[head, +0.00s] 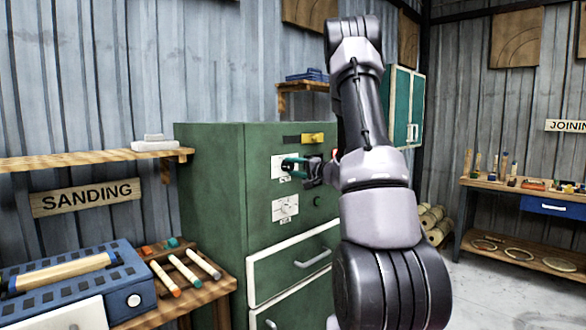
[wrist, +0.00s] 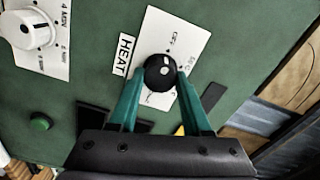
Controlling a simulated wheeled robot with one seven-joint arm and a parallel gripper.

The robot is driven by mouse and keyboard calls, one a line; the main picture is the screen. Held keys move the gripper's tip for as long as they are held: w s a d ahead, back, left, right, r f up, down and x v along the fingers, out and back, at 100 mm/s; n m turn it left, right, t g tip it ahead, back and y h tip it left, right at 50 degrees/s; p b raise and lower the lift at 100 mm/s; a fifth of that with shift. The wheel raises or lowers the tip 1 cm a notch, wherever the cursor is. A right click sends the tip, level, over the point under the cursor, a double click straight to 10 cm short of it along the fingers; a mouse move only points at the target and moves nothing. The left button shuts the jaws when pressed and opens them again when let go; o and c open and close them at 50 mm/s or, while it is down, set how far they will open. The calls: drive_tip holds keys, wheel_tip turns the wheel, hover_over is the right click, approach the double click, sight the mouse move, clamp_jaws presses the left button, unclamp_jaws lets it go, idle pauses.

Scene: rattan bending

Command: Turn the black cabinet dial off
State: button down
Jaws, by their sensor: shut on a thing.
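The black dial (wrist: 160,72) sits on a white plate (wrist: 190,42) beside a "HEAT" label on the green cabinet (head: 215,190). In the wrist view my gripper (wrist: 160,85) has its two green fingers on either side of the dial, shut on it. An "OFF" mark shows on the plate above the dial in that view. In the head view my gripper (head: 292,164) reaches the upper plate on the cabinet front, and the dial is mostly hidden behind its fingers.
A white dial (wrist: 32,32) on another plate and a green button (wrist: 41,122) are close by on the cabinet. A yellow part (head: 312,139) is above. The blue sanding machine (head: 130,295) and wooden bench stand at left.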

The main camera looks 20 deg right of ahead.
drive_tip(key=shift+f, duration=0.1)
drive_tip(key=shift+c, duration=1.8)
unclamp_jaws()
drive_tip(key=shift+s, duration=0.1)
drive_tip(key=v, duration=1)
drive_tip(key=shift+s, duration=0.35)
drive_tip(key=shift+d, duration=0.2)
